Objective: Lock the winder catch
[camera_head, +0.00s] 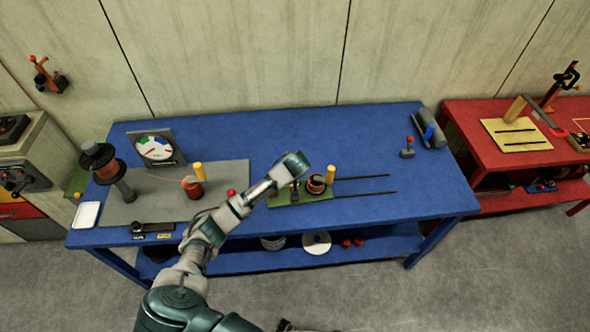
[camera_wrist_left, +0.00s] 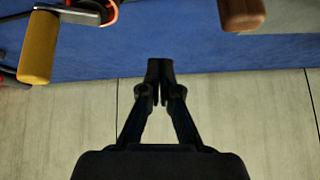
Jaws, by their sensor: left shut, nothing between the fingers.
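A small winder on a green base (camera_head: 318,194) sits on the blue bench, with a dark reel (camera_head: 316,184) and an upright yellow cylinder (camera_head: 331,173). I cannot make out which part is the catch; my wrist covers the base's left part. My left arm reaches over the bench to this base. In the head view its fingers are not clearly told apart from dark parts below the wrist. In the left wrist view my left gripper (camera_wrist_left: 165,80) is shut and empty. A yellow cylinder (camera_wrist_left: 38,47) shows at left and a brown rounded handle (camera_wrist_left: 242,12) at upper right, both apart from the fingers. My right gripper is not in view.
Two dark slots (camera_head: 365,194) run right of the winder. A small red-knobbed lever (camera_head: 408,147) stands at back right. The bench's right front is clear.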

